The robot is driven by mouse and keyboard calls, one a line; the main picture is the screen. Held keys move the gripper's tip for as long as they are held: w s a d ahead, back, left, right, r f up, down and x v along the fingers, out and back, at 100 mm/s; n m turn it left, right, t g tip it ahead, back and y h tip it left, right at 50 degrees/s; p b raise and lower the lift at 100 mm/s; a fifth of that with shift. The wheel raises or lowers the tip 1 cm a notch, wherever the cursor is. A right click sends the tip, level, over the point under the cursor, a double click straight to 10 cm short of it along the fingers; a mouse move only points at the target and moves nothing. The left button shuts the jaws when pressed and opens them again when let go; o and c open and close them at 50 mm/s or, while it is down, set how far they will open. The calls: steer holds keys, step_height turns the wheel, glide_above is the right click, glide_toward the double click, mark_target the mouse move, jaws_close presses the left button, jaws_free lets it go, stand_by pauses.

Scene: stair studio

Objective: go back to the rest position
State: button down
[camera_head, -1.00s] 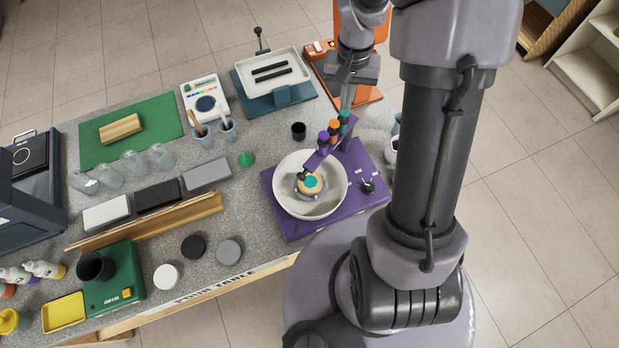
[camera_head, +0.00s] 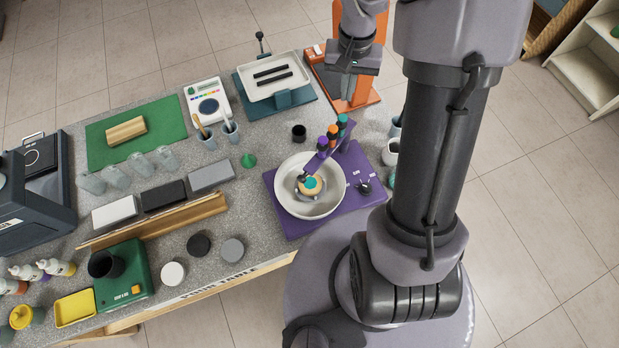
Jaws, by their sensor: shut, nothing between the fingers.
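My gripper (camera_head: 347,88) is at the top of the view, right of centre, held above the table in front of an orange stand. Its short fingers are together and I see nothing between them. The upper part of my arm is cut off by the top edge. Below the gripper is the purple base (camera_head: 345,208) with a white bowl (camera_head: 290,203), a post and several coloured knobs. A tan and teal round piece (camera_head: 310,185) sits in the bowl.
The orange stand (camera_head: 378,98) is behind my gripper. A white tray on a teal press (camera_head: 252,92) stands to its left. Cups (camera_head: 207,140), blocks (camera_head: 185,194) and a green machine (camera_head: 135,272) fill the left.

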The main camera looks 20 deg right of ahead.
steer(key=shift+b, duration=0.3)
steer(key=s+a+t+b, duration=0.1)
steer(key=a+b, duration=0.1)
steer(key=b, duration=0.2)
steer(key=s+a+f+t+b, duration=0.1)
steer(key=s+a+b, duration=0.1)
steer(key=b, duration=0.3)
steer(key=s+a+b, duration=0.2)
steer(key=a+b, duration=0.2)
steer(key=shift+s+a+f+t+b, duration=0.1)
steer(key=shift+s+f+t+b, duration=0.1)
steer(key=shift+t+b, duration=0.15)
steer(key=s+a+f+t+y+b, duration=0.1)
steer(key=s+a+f+b, duration=0.1)
steer(key=s+a+b, duration=0.2)
steer(key=s+a+f+n+t+y+b, duration=0.1)
steer(key=s+a+f+t+b, duration=0.1)
steer(key=s+a+b, duration=0.2)
steer(key=s+b, duration=0.2)
steer(key=s, duration=0.2)
steer(key=shift+f, duration=0.35)
